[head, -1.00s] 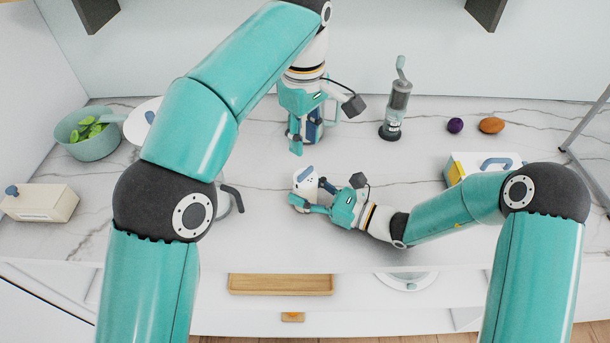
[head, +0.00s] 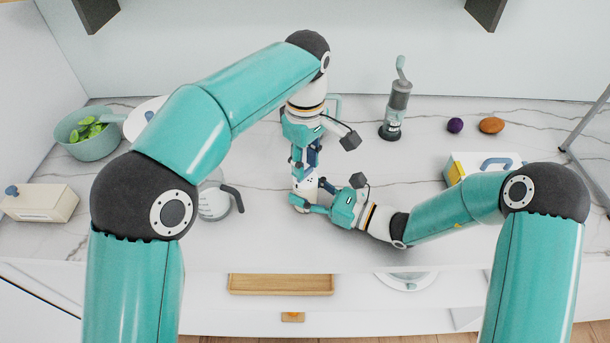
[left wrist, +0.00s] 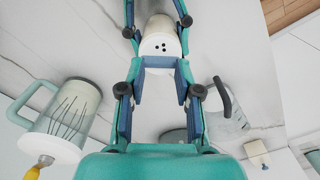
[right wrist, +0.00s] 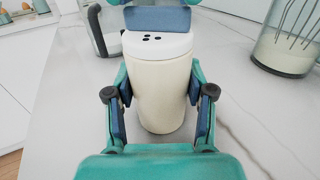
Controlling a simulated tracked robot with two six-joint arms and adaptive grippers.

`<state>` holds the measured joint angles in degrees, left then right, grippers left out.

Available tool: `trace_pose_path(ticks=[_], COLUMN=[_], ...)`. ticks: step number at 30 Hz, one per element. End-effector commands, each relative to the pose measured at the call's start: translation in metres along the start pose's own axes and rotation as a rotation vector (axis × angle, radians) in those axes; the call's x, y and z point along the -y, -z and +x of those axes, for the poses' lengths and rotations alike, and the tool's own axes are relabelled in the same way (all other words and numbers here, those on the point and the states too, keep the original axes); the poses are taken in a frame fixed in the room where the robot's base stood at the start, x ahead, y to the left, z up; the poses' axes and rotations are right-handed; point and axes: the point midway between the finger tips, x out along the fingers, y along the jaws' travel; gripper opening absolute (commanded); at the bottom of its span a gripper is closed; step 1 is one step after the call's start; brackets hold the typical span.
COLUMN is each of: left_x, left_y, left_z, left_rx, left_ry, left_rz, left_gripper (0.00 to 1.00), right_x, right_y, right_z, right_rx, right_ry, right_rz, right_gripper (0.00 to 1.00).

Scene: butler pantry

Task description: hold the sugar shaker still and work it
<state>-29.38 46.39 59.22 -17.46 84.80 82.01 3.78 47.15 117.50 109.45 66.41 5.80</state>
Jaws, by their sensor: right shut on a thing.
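The sugar shaker (head: 308,187) is a cream, slightly tapered cylinder with a white top that has several dark holes. It stands upright on the marble counter. My right gripper (head: 311,197) is shut on its body, with a pad on either side in the right wrist view (right wrist: 160,110). My left gripper (head: 305,167) is directly above the shaker and points down. In the left wrist view its fingers are apart and empty, and the shaker's holed top (left wrist: 162,47) lies just beyond the tips. One left pad hides part of the top in the right wrist view.
A glass jug with a dark handle (head: 215,204) stands left of the shaker. A pitcher with a whisk (left wrist: 62,118) is behind my left gripper. The counter between is clear.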

Motion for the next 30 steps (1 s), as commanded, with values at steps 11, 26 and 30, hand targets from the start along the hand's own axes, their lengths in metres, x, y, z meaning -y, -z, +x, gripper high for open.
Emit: trace_pose_path(ticks=[11, 26, 30], left_x=[0.0, 0.001, 0.001], left_y=[0.0, 0.001, 0.001], left_z=[0.018, 0.02, 0.019], left_rx=[0.001, 0.001, 0.001], left_ry=[0.007, 0.01, 0.008], left_rz=[0.0, -0.001, -0.001], left_gripper=[0.33, 0.5, 0.5], right_x=[-0.001, -0.002, -0.001], right_y=[0.0, -0.001, -0.001], right_z=[0.0, 0.0, 0.0], right_rx=[0.002, 0.004, 0.003], right_ry=[-0.003, -0.005, -0.004], right_rz=[-0.001, -0.001, -0.001], right_gripper=[0.0, 0.0, 0.0])
